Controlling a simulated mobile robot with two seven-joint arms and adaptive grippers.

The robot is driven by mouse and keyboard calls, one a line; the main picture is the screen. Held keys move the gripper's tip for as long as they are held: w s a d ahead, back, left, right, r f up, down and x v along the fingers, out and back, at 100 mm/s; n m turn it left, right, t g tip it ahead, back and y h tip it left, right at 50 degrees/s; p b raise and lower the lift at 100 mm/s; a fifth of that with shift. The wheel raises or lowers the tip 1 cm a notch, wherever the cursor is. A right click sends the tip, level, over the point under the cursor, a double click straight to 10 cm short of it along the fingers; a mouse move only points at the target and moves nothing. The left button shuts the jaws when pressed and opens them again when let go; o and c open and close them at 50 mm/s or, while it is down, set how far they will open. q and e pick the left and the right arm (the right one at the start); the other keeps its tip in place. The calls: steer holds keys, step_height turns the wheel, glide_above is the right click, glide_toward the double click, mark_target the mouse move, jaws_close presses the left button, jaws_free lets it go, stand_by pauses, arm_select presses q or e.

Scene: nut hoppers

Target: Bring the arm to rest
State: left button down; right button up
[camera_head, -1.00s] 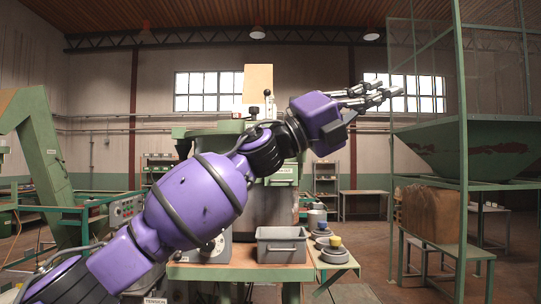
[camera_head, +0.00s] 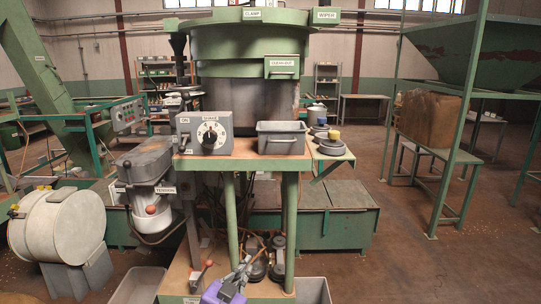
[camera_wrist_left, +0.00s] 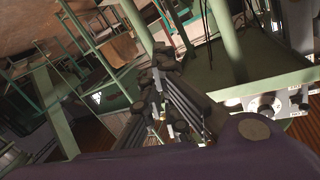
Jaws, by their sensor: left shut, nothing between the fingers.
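My left gripper (camera_head: 241,273) shows at the bottom edge of the head view, with part of my purple wrist below it. It is low, in front of the green-legged workbench and below its wooden top (camera_head: 247,162). In the left wrist view my left gripper (camera_wrist_left: 160,62) has its dark fingers together, with nothing held between them. The wrist view is tilted, with green posts close by the fingers. The rest of my left arm is out of the head view. My right gripper is in neither view.
The bench carries a grey dial box (camera_head: 204,133), a grey bin (camera_head: 282,138) and small round weights (camera_head: 332,147). A big green hopper machine (camera_head: 247,45) stands behind. A cream drum (camera_head: 63,226) is at left. Open floor (camera_head: 420,265) lies at right.

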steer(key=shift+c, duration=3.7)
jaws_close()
arm_select(q)
steer(key=s+a+f+n+g+y, duration=0.1)
steer(key=s+a+f, duration=0.3)
steer(key=s+f, duration=0.5)
steer(key=s+a+f+n+g+y, duration=0.2)
steer(key=s+a+f+n+g, duration=0.1)
steer(key=s+f, duration=0.7)
steer(key=s+a+f+n+g+y, duration=0.1)
steer(key=s+a+f+n+g, duration=0.1)
steer(key=s+a+f, duration=0.3)
steer(key=s+f+g, duration=0.1)
steer(key=s+f, duration=0.3)
steer(key=s, duration=0.7)
steer(key=shift+s+a+f+n+y, duration=0.15)
steer(key=shift+s+f+n+y, duration=0.15)
steer(key=shift+s+y, duration=0.1)
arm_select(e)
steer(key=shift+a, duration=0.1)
